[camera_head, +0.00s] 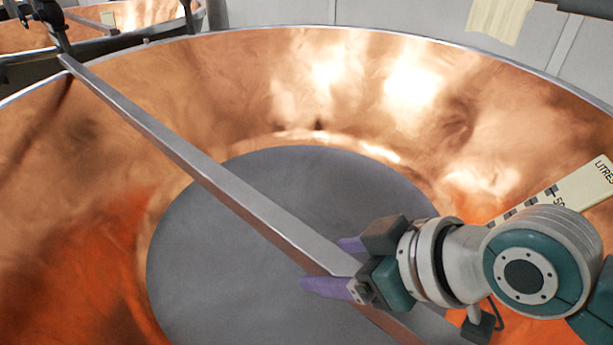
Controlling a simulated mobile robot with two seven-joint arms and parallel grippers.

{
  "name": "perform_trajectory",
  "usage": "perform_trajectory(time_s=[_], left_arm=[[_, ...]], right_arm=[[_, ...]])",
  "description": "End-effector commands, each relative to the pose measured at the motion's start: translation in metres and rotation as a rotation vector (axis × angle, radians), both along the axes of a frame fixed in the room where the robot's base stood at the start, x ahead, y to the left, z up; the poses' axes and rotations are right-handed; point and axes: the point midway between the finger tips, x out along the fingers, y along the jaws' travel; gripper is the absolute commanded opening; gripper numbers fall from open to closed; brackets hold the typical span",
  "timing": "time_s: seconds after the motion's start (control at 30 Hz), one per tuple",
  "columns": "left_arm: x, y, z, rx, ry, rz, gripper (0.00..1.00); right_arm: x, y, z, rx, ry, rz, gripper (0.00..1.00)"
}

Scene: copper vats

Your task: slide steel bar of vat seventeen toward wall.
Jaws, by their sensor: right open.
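The steel bar (190,158) is a long, straight, square-edged bar. It runs slantwise across the open copper vat (90,150), from the far left rim to the lower right. My right gripper (323,264) is open at the near part of the bar, one purple finger on each side of it. The bar passes between the fingers; whether they touch it I cannot tell. The bar's near end is hidden behind the gripper or out of the picture. No vat number is readable. My left gripper is not in view.
A pale gauge strip marked LITRES (585,185) stands at the right, partly behind my right arm. A dark metal fitting (48,22) is at the bar's far end. Another copper vat (140,14) lies beyond. A grey panelled wall (275,12) with a blank pale sheet (497,18) is behind.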

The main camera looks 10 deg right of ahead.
Motion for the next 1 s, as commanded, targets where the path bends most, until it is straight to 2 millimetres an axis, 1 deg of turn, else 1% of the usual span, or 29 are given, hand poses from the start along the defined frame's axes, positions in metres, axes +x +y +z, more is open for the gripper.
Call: perform_trajectory(time_s=[0.17,0.8,0.83,1.0], left_arm=[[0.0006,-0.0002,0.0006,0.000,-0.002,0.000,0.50],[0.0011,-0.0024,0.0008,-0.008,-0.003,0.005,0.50],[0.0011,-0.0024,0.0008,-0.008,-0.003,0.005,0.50],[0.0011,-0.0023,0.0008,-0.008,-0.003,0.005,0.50]], right_arm=[[-0.0001,-0.0001,0.0004,0.000,0.000,0.000,0.74],[-0.0003,-0.0005,0.0004,-0.001,0.000,-0.001,0.02],[-0.0002,-0.0005,0.0004,0.000,0.000,-0.001,0.00],[-0.0003,-0.0006,0.0003,0.000,0.000,-0.001,0.00]])
